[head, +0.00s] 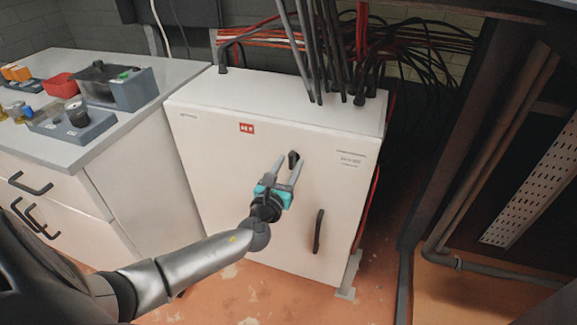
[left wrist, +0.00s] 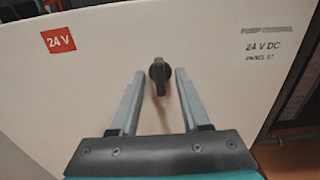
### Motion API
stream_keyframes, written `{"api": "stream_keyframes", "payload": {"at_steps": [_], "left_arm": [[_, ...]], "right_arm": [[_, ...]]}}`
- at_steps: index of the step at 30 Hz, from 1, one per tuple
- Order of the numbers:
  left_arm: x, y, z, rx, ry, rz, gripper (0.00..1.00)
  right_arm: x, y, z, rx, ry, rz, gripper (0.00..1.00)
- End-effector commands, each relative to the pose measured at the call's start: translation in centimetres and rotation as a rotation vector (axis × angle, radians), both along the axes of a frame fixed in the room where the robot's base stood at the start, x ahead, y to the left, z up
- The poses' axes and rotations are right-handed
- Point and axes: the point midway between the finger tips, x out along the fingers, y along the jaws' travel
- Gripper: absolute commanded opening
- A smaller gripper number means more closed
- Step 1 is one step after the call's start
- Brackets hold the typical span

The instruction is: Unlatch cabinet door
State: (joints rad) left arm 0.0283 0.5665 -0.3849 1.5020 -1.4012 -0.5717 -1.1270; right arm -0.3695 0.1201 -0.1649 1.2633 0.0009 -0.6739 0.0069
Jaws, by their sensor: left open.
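The white cabinet (head: 225,165) stands upright in the middle of the head view, its door facing me. A small black latch knob (head: 293,160) sits on the upper part of the door; it also shows in the left wrist view (left wrist: 159,73). A black vertical door handle (head: 318,231) is lower and to the right. My left gripper (head: 286,168) is open at the latch knob. In the left wrist view its two fingers (left wrist: 157,77) lie on either side of the knob, with gaps between. My right gripper is not in view.
A counter (head: 180,72) with drawers and small containers stands left of the cabinet. Thick black cables (head: 315,50) enter the cabinet top. A metal frame and pipes (head: 480,160) stand at the right. The orange floor (head: 240,295) in front is clear.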

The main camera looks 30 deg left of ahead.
Motion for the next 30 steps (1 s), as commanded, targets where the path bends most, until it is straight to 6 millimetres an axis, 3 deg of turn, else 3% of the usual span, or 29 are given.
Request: {"api": "stream_keyframes", "payload": {"at_steps": [2, 14, 30], "left_arm": [[-0.01, -0.01, 0.0, 0.0, 0.0, 0.0, 0.45], [-0.04, -0.01, -0.01, 0.0, 0.0, 0.0, 0.0], [-0.04, -0.01, -0.04, -0.01, -0.002, 0.0, 0.0]], "right_arm": [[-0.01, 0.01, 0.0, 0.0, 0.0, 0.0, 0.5], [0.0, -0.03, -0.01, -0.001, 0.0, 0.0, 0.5], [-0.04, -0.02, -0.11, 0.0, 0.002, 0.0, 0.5]]}}
